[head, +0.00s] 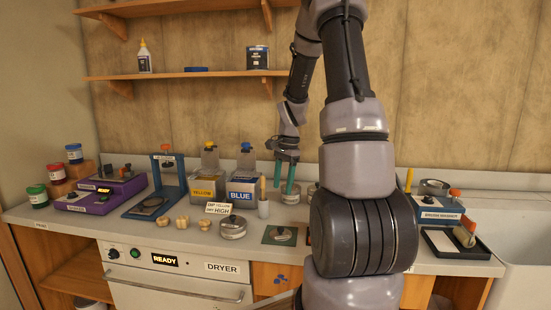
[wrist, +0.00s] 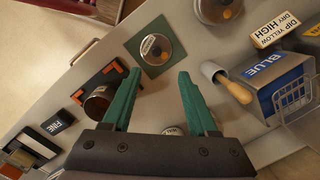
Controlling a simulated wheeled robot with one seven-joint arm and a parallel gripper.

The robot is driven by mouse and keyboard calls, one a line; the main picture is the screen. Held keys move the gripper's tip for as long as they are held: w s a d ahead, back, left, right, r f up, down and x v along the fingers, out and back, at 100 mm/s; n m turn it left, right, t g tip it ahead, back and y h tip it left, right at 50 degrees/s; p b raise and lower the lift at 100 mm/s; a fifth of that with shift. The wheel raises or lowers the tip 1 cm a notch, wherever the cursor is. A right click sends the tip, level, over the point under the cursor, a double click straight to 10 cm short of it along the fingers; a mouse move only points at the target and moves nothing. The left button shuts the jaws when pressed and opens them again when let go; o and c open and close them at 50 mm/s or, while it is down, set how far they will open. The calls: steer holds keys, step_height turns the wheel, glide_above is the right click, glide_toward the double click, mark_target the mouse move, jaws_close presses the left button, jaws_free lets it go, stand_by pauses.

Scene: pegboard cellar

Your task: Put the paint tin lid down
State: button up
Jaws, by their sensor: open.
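A round metal disc that looks like the paint tin lid (head: 283,234) lies flat on a green square mat (head: 267,239), with a small orange spot on it. It also shows in the wrist view (wrist: 155,47), ahead of my fingertips. My gripper (head: 283,187) points down over the back of the counter, its green fingers apart. In the wrist view my gripper (wrist: 160,75) is open with nothing held between the fingers. A round labelled tin (head: 290,197) is partly hidden behind the fingers in the head view.
A round metal tin (head: 233,228) stands left of the mat. YELLOW (head: 206,188) and BLUE (head: 243,188) containers and a wooden-handled tool in a cup (head: 263,208) stand nearby. A black tray with orange corners (wrist: 103,88) holds a round can beside the mat.

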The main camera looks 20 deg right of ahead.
steer(key=s+a+r+n+t, duration=0.2)
steer(key=s+a+r, duration=0.15)
steer(key=r, duration=0.45)
steer(key=s+a+r+n+t, duration=0.1)
steer(key=s+a+r+n, duration=0.2)
steer(key=r, duration=0.4)
steer(key=s+a+r+n+t, duration=0.2)
steer(key=s+a+r+n, duration=0.1)
steer(key=s+r, duration=0.2)
steer(key=s+a+r+n+t, duration=0.2)
steer(key=s+a+r, duration=0.2)
steer(key=s, duration=0.4)
steer(key=shift+s+a+r+n+y, duration=0.15)
steer(key=shift+a+r+n+y, duration=0.15)
steer(key=shift+r+n, duration=0.1)
